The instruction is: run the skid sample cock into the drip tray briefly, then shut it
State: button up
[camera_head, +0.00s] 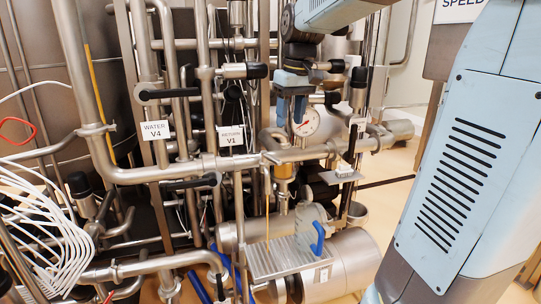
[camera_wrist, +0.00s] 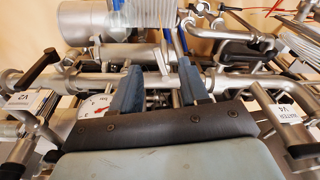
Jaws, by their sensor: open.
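The drip tray (camera_head: 275,262) is a ribbed metal tray low on the skid. It also shows at the top of the wrist view (camera_wrist: 152,14). What looks like the sample cock (camera_head: 271,158) is a small metal fitting on the horizontal pipe above the tray. A thin amber line (camera_head: 267,215), apparently a liquid stream, runs down from below it to the tray. My gripper (camera_head: 290,118) is open and above the pipe, near the round gauge. In the wrist view its fingers (camera_wrist: 157,68) point toward the pipe; a small lever shows between them. Contact cannot be told.
The WATER V4 valve (camera_head: 155,131) and V1 valve (camera_head: 230,136) with black handles stand left of my gripper. A red-needled gauge (camera_head: 306,122) is close beside it. A blue-handled part (camera_head: 318,236) stands by the tray. Pipes crowd the area.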

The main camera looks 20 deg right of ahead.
jog(key=n+g, duration=0.1)
send_near(275, 158)
jog(key=shift+h, duration=0.3)
jog(key=f, duration=0.8)
jog(key=shift+w+a+f, duration=0.15)
jog(key=shift+a+f, duration=0.1)
jog(key=shift+f, duration=0.05)
grip_shut()
dwell(0.4)
